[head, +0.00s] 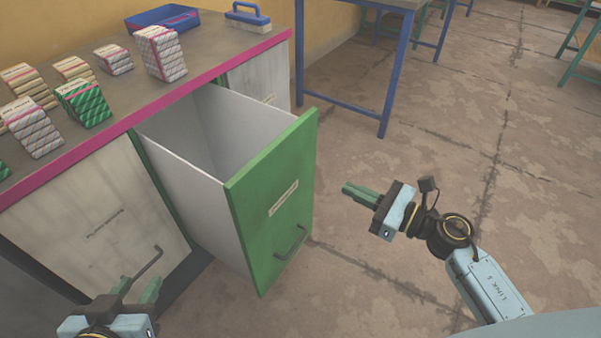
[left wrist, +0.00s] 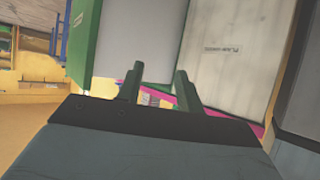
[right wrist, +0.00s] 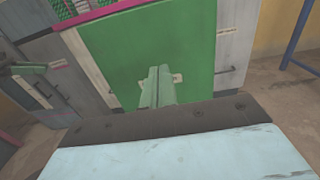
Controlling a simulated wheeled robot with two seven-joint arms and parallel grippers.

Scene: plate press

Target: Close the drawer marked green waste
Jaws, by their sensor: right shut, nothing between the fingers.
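A drawer with a green front (head: 278,205) stands pulled well out of the cabinet. Its pale inside looks empty where visible. The front has a small label (head: 284,197), too small to read, and a dark handle (head: 291,243). The green front also fills the middle of the right wrist view (right wrist: 130,50). My right gripper (head: 345,189) is shut and empty, apart from the front and to its right, pointing toward it. My left gripper (head: 138,291) is open and empty, low at the left, near the neighbouring pale front. Its spread fingers show in the left wrist view (left wrist: 158,90).
A closed pale front (head: 95,225) with a handle is left of the drawer. The pink-edged counter (head: 215,60) holds several wrapped stacks, a blue tray (head: 163,18) and a brush (head: 248,17). A blue-legged table (head: 385,75) stands behind.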

